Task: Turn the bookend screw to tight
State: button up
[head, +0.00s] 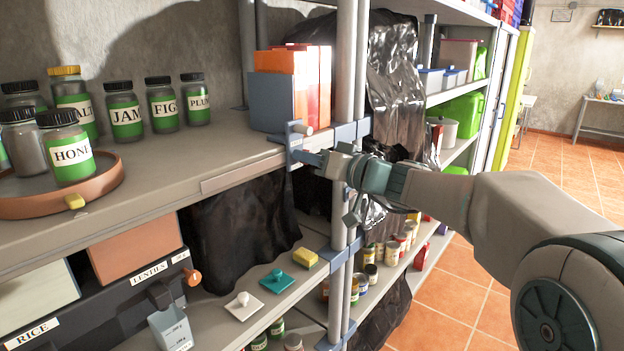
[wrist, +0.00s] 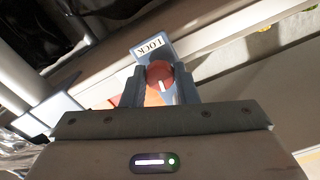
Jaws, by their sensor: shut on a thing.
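The bookend is a blue-grey bracket (head: 296,148) at the front edge of the upper shelf board, beside a block of orange books. Its screw is a round red knob (wrist: 159,73) with a white mark near its lower edge in the wrist view. A white plate lettered LOCK (wrist: 153,47) sits just beyond the knob and reads upside down. My gripper (head: 312,159) is at the bracket's front. In the wrist view its two fingers (wrist: 160,90) are shut on the knob, one on each side. In the head view the gripper hides the knob.
Orange books (head: 291,80) stand behind the bookend. A grey shelf post (head: 347,70) rises close beside my gripper. Labelled jars (head: 126,118) and a round terracotta tray (head: 20,208) occupy the shelf to the left. Dark plastic sheeting (head: 240,235) hangs below the board.

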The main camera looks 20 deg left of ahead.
jog(key=shift+m+b, duration=0.35)
jog(key=shift+m, duration=15.15)
jog(key=shift+f+m, duration=0.15)
jog(key=shift+m, duration=0.15)
jog(key=o, duration=1)
